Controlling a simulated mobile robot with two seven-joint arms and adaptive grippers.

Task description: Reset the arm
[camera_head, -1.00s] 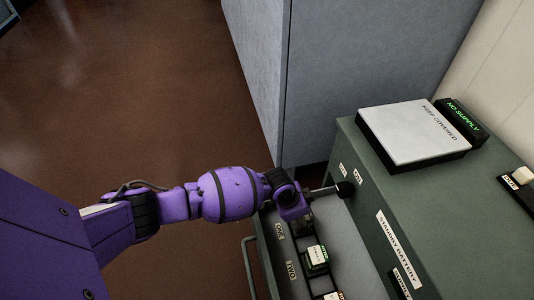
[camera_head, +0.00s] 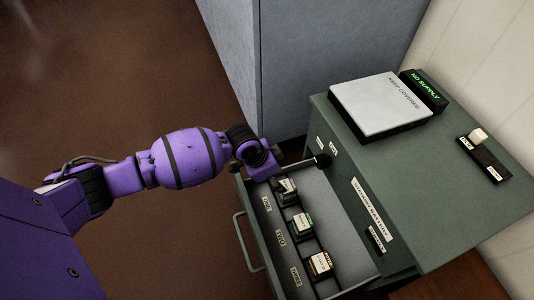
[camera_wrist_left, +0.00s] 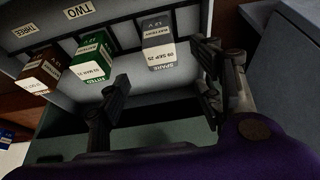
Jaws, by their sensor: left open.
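My left gripper (camera_head: 284,184) is open at the far end of the pulled-out drawer (camera_head: 349,252), by the grey battery (camera_head: 287,194) at slot ONE. In the left wrist view its fingers (camera_wrist_left: 163,75) are spread apart, with the grey battery (camera_wrist_left: 159,49) marked SPARE beyond the gap between them; I cannot tell whether they touch it. A green battery (camera_head: 302,226), marked FITTED in the wrist view, stands at TWO and a brown-topped one (camera_head: 320,264) at THREE. A rod with a black knob (camera_head: 322,160) shows just beyond the gripper. My right gripper is out of view.
The green cabinet (camera_head: 440,195) carries a grey KEEP COVERED lid (camera_head: 378,105), a lit NO SUPPLY sign (camera_head: 424,91) and a pale-knobbed switch (camera_head: 479,136). A tall grey cabinet (camera_head: 315,70) stands behind. The brown floor (camera_head: 110,90) at left is clear.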

